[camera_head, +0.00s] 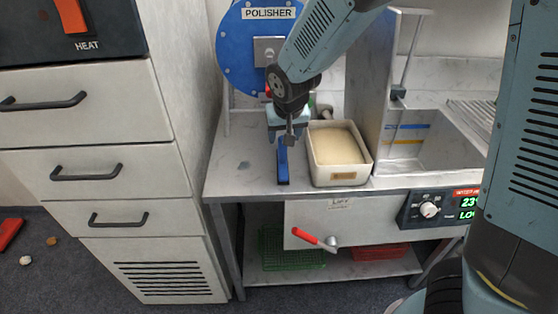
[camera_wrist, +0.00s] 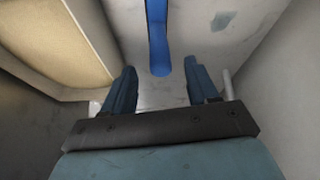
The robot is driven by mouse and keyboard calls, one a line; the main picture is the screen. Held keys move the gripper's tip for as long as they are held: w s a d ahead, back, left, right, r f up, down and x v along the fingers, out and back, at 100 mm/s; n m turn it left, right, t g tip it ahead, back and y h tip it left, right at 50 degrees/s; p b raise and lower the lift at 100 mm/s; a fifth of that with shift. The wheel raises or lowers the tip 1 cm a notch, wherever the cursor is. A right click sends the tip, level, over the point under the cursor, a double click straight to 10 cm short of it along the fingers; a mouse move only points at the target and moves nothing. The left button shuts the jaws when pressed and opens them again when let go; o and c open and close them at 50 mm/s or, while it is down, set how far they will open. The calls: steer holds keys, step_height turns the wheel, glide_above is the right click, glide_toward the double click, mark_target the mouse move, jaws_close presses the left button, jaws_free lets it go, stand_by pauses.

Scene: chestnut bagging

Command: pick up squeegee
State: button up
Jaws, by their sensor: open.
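The squeegee (camera_head: 283,164) is blue and lies on the grey worktop, left of a cream tray. In the wrist view its blue handle (camera_wrist: 158,40) runs down from the top edge and ends just ahead of the space between my fingers. My gripper (camera_head: 288,138) hangs over the far end of the squeegee in the head view. In the wrist view my gripper (camera_wrist: 160,80) is open, with a blue-grey finger on each side and nothing between them. The gap between gripper and squeegee is hard to judge.
The cream tray (camera_head: 340,177) stands close to the right of the squeegee; it also shows in the wrist view (camera_wrist: 75,92). A blue polisher disc (camera_head: 238,50) is behind. A sink (camera_head: 430,150) lies to the right. The worktop (camera_head: 235,180) left of the squeegee is clear.

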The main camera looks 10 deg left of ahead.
mark_target(282, 146)
steer(key=shift+x, duration=3.2)
steer(key=shift+s, duration=0.1)
steer(key=shift+c, duration=0.2)
jaws_close()
